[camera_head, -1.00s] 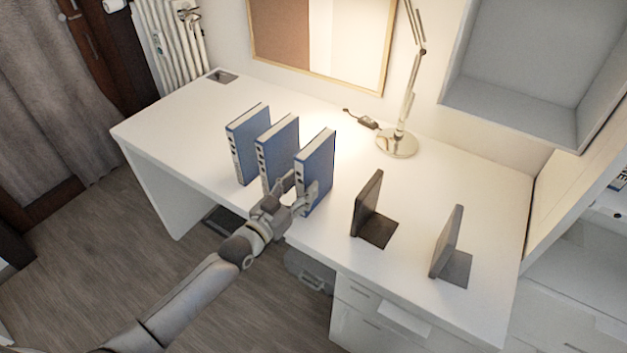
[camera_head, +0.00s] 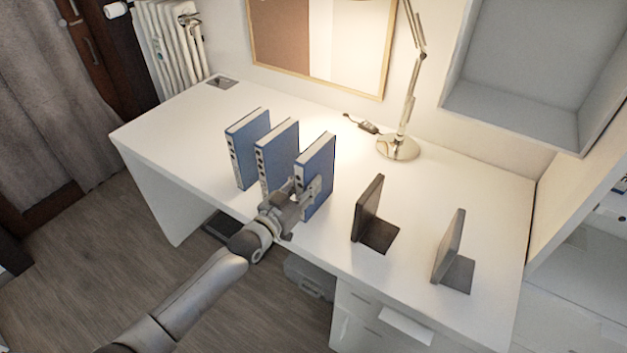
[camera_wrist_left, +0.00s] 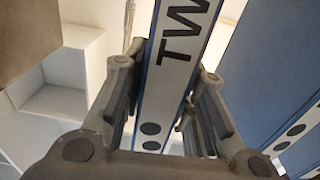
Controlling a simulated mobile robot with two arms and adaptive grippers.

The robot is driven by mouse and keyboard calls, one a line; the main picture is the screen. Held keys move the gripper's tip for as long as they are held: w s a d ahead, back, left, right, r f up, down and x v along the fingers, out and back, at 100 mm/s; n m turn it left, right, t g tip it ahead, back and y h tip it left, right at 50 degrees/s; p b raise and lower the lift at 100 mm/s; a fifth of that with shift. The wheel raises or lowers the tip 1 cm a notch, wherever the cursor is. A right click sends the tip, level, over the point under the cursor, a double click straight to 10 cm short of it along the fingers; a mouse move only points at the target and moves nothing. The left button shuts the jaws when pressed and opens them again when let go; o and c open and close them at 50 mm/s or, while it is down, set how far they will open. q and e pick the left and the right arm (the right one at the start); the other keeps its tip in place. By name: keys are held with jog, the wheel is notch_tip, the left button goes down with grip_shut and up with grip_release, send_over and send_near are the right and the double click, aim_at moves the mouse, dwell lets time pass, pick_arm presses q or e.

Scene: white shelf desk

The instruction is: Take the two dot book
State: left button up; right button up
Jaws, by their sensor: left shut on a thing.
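Three blue books stand upright in a row on the white desk. The rightmost is the two dot book (camera_head: 319,158); in the left wrist view its pale spine (camera_wrist_left: 178,62) shows the letters "TW" and two dark dots. My left gripper (camera_head: 305,188) is shut on this book, with one finger on each side of the spine. In the wrist view the fingers of the left gripper (camera_wrist_left: 164,85) flank it. The book appears upright on the desk near the front edge. My right gripper is not in view.
The middle book (camera_head: 277,150) stands close to the left of the held one, and the left book (camera_head: 247,145) beyond it. Two dark bookends (camera_head: 368,205) (camera_head: 450,245) stand apart to the right. A lamp (camera_head: 398,147) is behind. The desk's left part is clear.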

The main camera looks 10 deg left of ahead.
aim_at(299, 179)
pick_arm(q)
grip_shut()
jog(key=shift+r, duration=0.15)
jog(key=shift+r+p, duration=1.95)
jog(key=shift+r, duration=0.1)
